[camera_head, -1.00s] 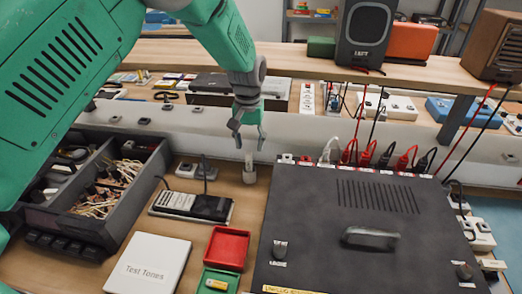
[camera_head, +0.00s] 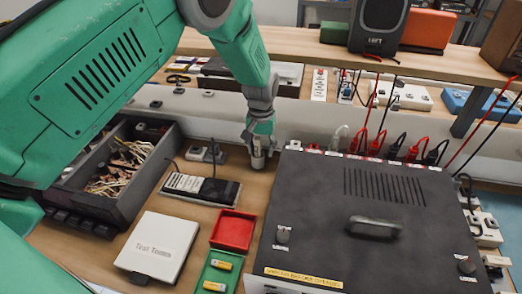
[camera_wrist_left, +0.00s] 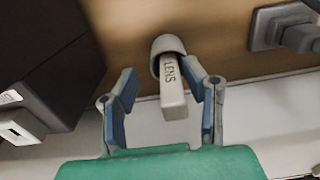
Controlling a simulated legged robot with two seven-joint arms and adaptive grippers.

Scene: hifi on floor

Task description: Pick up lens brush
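The lens brush (camera_wrist_left: 172,88) is a light grey stick marked "LENS" with a rounded wider end, seen between my left gripper's fingers in the left wrist view. In the head view the brush (camera_head: 258,162) stands on the wooden desk behind the black amplifier's left corner, its upper part hidden by the fingers. My left gripper (camera_head: 260,142) is right over it, and in the left wrist view the gripper (camera_wrist_left: 163,105) has its fingers apart on either side, with gaps visible. My right gripper is not in view.
The black amplifier (camera_head: 340,230) with plugged cables stands close on the right. A grey bin of wires (camera_head: 150,185), a remote-like device (camera_head: 202,190), a white "Test Tones" case (camera_head: 160,245) and a red-green battery box (camera_head: 233,230) lie to the left. A raised shelf (camera_head: 290,50) runs behind.

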